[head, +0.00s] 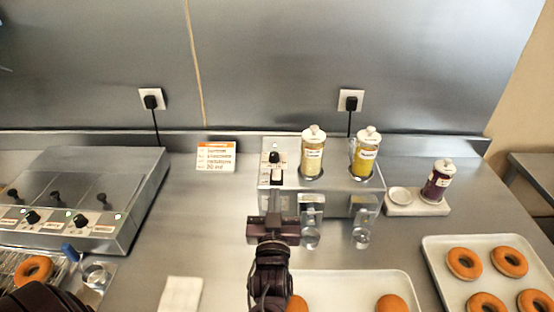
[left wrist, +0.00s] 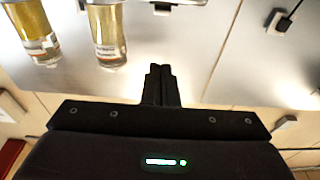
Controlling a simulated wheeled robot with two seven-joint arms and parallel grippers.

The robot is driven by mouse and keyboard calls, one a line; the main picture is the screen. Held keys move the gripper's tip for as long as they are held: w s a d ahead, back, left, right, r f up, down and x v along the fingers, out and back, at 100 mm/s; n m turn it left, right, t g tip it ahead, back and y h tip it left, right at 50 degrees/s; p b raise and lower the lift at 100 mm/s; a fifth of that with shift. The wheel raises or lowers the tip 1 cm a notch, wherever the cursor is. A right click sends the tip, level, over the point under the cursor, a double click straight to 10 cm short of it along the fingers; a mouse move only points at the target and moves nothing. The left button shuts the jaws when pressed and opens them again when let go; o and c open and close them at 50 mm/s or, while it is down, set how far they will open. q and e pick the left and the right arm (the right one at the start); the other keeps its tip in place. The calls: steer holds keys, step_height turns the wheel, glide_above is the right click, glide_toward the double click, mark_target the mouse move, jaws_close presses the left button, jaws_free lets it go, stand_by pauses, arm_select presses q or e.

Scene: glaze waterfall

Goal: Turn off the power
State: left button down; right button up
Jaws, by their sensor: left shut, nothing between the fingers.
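A steel dispenser (head: 330,185) with two glaze jars (head: 313,152) (head: 367,155) stands at the middle back. A black knob (head: 274,158) and a small green light sit on its left panel. A black plug (head: 351,103) is in the wall socket behind it. My left gripper (head: 277,178) is shut and empty, its fingertips just in front of the knob; I cannot tell whether they touch the panel. The left wrist view shows the closed fingers (left wrist: 160,84), the jars (left wrist: 107,35) and a plug (left wrist: 284,23). My right gripper is not in view.
A steel fryer (head: 95,175) with several knobs and green lights stands left, corded to another wall plug (head: 150,101). A label card (head: 215,157) stands between. A dark jar (head: 437,182) and a doughnut tray (head: 445,262) are at right. Another doughnut tray (head: 350,285) lies in front.

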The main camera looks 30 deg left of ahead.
arm_select(q)
step_height(320, 180, up, 2)
steer(key=p, duration=0.4)
glide_above(276, 179)
steer(key=shift+s+d+r, duration=0.15)
steer(key=shift+s+r, duration=0.05)
step_height(276, 179, down, 4)
steer(key=shift+s+d+r+p, duration=0.1)
steer(key=shift+s+r+p, duration=0.1)
steer(key=shift+p, duration=0.35)
steer(key=shift+s+f, duration=0.1)
steer(key=shift+f, duration=0.25)
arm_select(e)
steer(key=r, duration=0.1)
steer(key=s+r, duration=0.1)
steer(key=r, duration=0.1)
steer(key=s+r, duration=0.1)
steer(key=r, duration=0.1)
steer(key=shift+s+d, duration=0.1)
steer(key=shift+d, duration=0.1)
arm_select(q)
steer(key=shift+f, duration=0.1)
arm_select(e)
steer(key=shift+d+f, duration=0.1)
